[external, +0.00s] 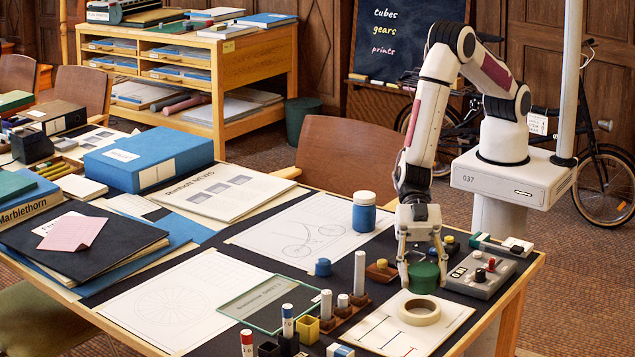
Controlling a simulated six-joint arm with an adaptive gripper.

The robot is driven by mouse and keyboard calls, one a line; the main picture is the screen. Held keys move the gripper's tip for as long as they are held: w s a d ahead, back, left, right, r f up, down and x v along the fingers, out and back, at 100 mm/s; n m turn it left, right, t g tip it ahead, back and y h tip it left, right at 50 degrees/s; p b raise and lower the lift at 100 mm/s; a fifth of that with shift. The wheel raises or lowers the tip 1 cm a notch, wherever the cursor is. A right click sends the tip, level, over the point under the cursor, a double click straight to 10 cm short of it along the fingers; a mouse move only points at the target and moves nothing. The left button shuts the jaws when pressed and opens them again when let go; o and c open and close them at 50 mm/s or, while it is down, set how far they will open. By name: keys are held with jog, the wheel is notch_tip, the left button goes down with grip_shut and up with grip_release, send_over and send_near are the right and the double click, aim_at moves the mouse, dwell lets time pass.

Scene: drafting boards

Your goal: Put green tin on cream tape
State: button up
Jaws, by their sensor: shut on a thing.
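The green tin (423,279) is a short round can with a dark green top. My gripper (423,270) points down with its fingers on either side of the tin and is shut on it. The cream tape (419,317) is a flat ring lying on a white sheet with drawn lines. In the picture the tin is just above the tape's far edge. I cannot tell from this view whether the tin is over the ring or behind it, or how high it is held.
A grey control box (480,274) with knobs stands close right of my gripper. A wooden block with a brown knob (381,270) is close left. A blue jar (364,212) stands behind, and a rack of white tubes (343,307) is front left.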

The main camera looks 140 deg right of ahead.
aim_at(422, 291)
jog(key=shift+f, duration=0.35)
jog(key=shift+f, duration=1.85)
jog(key=shift+f, duration=0.1)
jog(key=o, duration=1.2)
jog(key=v, duration=1.2)
